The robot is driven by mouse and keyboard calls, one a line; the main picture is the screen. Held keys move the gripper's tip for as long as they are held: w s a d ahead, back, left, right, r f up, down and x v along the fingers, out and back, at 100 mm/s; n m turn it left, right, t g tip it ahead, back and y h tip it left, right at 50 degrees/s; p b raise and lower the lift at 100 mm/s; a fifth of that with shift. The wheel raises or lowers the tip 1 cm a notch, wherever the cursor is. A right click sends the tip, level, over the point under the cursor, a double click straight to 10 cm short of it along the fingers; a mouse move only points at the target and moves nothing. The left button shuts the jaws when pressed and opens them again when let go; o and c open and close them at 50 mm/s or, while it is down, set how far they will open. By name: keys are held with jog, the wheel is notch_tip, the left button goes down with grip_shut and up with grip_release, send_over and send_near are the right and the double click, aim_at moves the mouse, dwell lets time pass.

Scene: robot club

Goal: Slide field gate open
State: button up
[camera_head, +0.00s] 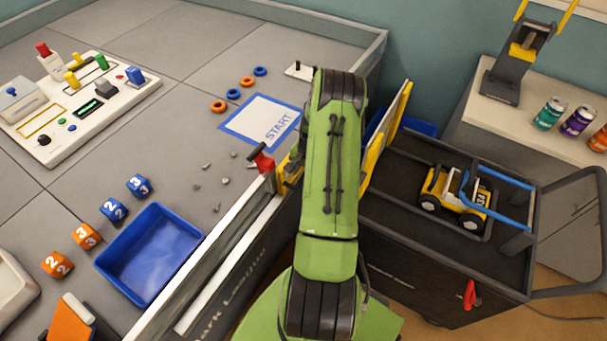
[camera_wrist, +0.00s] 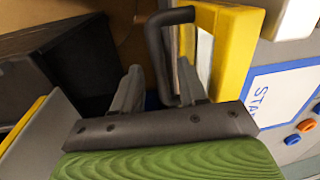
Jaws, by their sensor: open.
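The field gate (camera_wrist: 228,45) is a yellow panel at the upper right of the wrist view. Its black, loop-shaped handle (camera_wrist: 157,62) stands out toward the left. My gripper (camera_wrist: 159,68) is open, and the long bar of the handle shows between its two fingers. I cannot tell whether either finger touches the bar. In the head view a yellow part of the gate (camera_head: 285,175) shows in the field's border wall, just left of my green arm. My arm hides my gripper and the handle there.
A red-handled clamp (camera_head: 262,158) sits on the border wall (camera_head: 235,232) beside the gate. A dark cart (camera_head: 385,215) carrying a yellow toy truck (camera_head: 455,197) stands close on the right. The START mat (camera_head: 262,122) and a blue bin (camera_head: 150,252) lie on the field.

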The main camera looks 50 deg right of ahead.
jog(key=shift+f, duration=0.3)
jog(key=shift+c, duration=0.2)
grip_shut()
jog(key=shift+a, duration=0.1)
